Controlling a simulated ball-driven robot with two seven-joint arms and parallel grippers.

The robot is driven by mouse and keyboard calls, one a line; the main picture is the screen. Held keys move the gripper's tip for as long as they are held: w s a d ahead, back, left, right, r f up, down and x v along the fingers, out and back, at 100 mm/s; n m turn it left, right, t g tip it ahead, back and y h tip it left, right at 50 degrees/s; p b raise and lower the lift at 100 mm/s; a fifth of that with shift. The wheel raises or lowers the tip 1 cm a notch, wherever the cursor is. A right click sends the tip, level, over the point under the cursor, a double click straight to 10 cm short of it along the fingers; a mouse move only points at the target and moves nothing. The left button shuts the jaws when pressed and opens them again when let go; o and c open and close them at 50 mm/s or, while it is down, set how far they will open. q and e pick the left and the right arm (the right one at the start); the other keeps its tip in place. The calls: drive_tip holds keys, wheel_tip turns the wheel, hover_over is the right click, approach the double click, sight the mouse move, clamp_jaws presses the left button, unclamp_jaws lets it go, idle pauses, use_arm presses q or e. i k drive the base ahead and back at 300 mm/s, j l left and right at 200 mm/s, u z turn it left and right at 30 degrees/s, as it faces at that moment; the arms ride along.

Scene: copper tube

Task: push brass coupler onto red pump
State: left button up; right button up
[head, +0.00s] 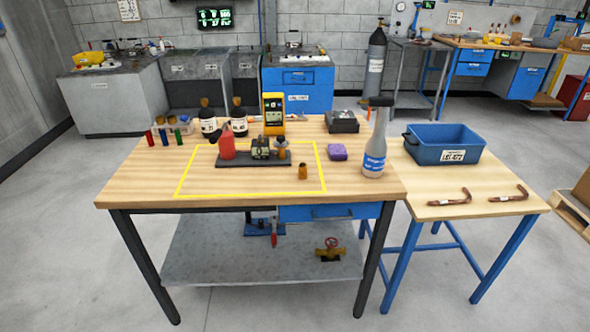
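The red pump (227,144) stands upright on the left part of a dark base plate (256,162) on the wooden table. A small grey-green block with a fitting (261,148) sits on the same plate to the right of the pump. A small brass cylinder, which looks like the brass coupler (303,172), stands by the plate's right end, inside the yellow outline. It is apart from the red pump. Neither of my grippers shows in the head view.
Bottles (208,122), a yellow meter (273,112) and a black case (341,121) line the back. A spray bottle (375,150) and purple sponge (337,152) stand right. A blue bin (443,143) and copper tubes (450,199) occupy the side table. The front is clear.

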sight(261, 154)
drive_tip(key=i+j+z, duration=0.15)
drive_tip(key=i+j, duration=0.25)
drive_tip(key=i+j+z, duration=0.15)
drive_tip(key=i+j, duration=0.3)
drive_tip(key=i+j+z, duration=0.2)
drive_tip(key=i+j, duration=0.2)
drive_tip(key=i+j+z, duration=0.15)
drive_tip(key=i+j, duration=0.2)
drive_tip(key=j, duration=0.3)
